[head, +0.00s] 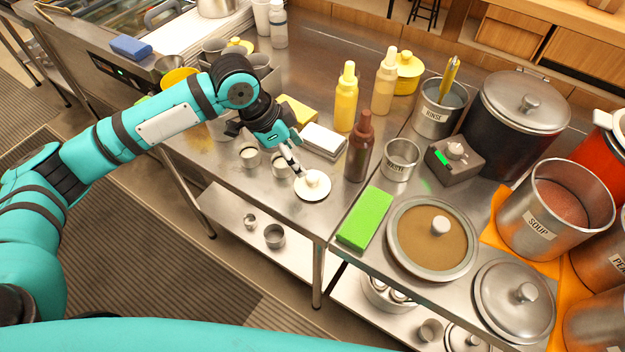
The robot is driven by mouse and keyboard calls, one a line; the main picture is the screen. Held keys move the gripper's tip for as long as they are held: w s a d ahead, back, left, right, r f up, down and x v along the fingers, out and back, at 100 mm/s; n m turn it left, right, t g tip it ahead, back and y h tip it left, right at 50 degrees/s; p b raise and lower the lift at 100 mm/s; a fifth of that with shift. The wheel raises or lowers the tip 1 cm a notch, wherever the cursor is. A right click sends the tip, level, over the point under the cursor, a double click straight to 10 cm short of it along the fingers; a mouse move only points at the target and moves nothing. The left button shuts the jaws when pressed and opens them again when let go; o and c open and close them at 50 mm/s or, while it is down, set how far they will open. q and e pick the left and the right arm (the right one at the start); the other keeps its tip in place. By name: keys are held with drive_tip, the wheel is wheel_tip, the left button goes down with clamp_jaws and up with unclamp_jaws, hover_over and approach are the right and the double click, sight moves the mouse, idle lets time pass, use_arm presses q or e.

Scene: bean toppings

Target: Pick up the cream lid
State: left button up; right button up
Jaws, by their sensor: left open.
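The cream lid (313,188) is a small round disc with a knob on top. It lies on the steel table near its front edge, in the head view. My left gripper (297,168) reaches down from the upper left, with its fingertips just at the upper left of the lid's knob. It is open, and I cannot tell whether a finger touches the knob. My right gripper is not in view.
A brown bottle (360,147) stands close to the right of the lid, and a green sponge (365,218) lies at its lower right. Small metal cups (250,157) stand to its left. A white block (324,138) lies behind it. The waste cup (400,160) is further right.

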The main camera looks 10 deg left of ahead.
sight(311, 175)
use_arm(q)
drive_tip(key=x, duration=0.5)
drive_tip(key=shift+p, duration=0.3)
drive_tip(key=shift+w+p+x, duration=0.2)
drive_tip(key=shift+p+x, duration=0.5)
drive_tip(key=shift+x, duration=1.95)
drive_tip(key=shift+c, duration=0.5)
drive_tip(key=shift+s, duration=0.1)
drive_tip(key=c, duration=1)
